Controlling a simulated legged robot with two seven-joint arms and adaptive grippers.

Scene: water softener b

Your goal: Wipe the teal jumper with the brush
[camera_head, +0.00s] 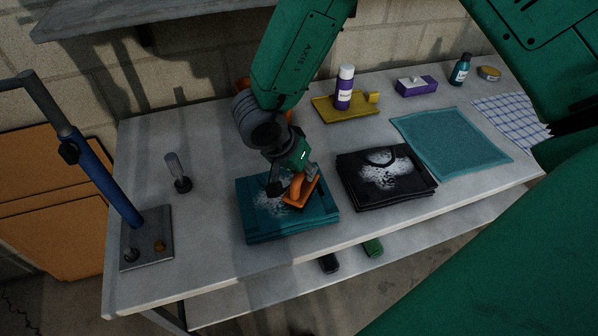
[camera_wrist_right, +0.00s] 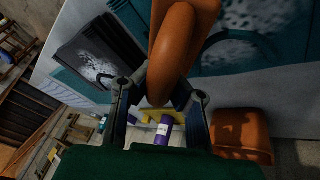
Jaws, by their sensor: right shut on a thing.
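The teal jumper (camera_head: 310,222) lies folded on the bench, with a patch of white specks on its upper left part. In the right wrist view, the jumper (camera_wrist_right: 288,52) is at the top right. The orange brush (camera_head: 304,192) is over the jumper's right half and seems to touch it; the exact contact is hidden. My right gripper (camera_head: 294,176) is shut on the brush handle; the wrist view shows the orange handle (camera_wrist_right: 172,60) between the fingers. My left gripper is not in view.
A folded black garment (camera_head: 400,186) with white specks lies just right of the jumper. Behind are a yellow tray (camera_head: 330,112) with a purple-and-white bottle (camera_head: 344,92), a teal cloth (camera_head: 450,142) and a purple box (camera_head: 416,88). A blue post stand (camera_head: 108,182) is at left.

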